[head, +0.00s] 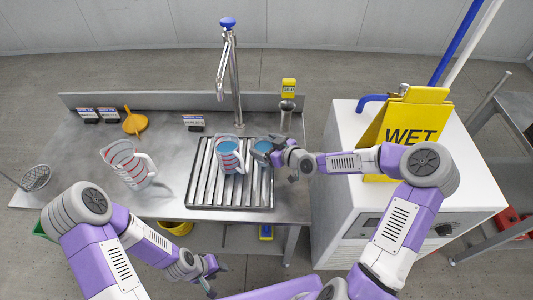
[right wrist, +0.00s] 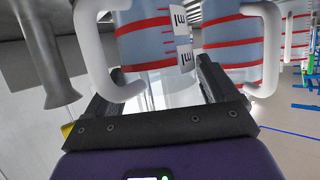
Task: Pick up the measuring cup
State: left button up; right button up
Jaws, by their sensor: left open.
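Three clear measuring cups with red marks show in the head view. One cup (head: 229,156) with blue contents stands on the slatted drain grate. A second cup (head: 262,146), also blue inside, is at the grate's right side, partly hidden by my right gripper (head: 284,158). A third, empty-looking cup (head: 128,163) stands on the bench to the left. In the right wrist view a cup (right wrist: 150,45) is at my spread fingers (right wrist: 160,90); whether they press on it is unclear. Another cup (right wrist: 232,45) shows beside it. My left gripper (head: 208,276) is open and empty, in front of the bench.
A tap (head: 227,65) rises behind the grate (head: 203,178). A yellow funnel (head: 135,122) and small labelled signs lie along the back. A mesh strainer (head: 36,178) is at the left end. A white cabinet (head: 345,190) with a yellow wet sign (head: 408,120) stands right.

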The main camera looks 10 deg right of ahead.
jog(key=c, duration=0.9)
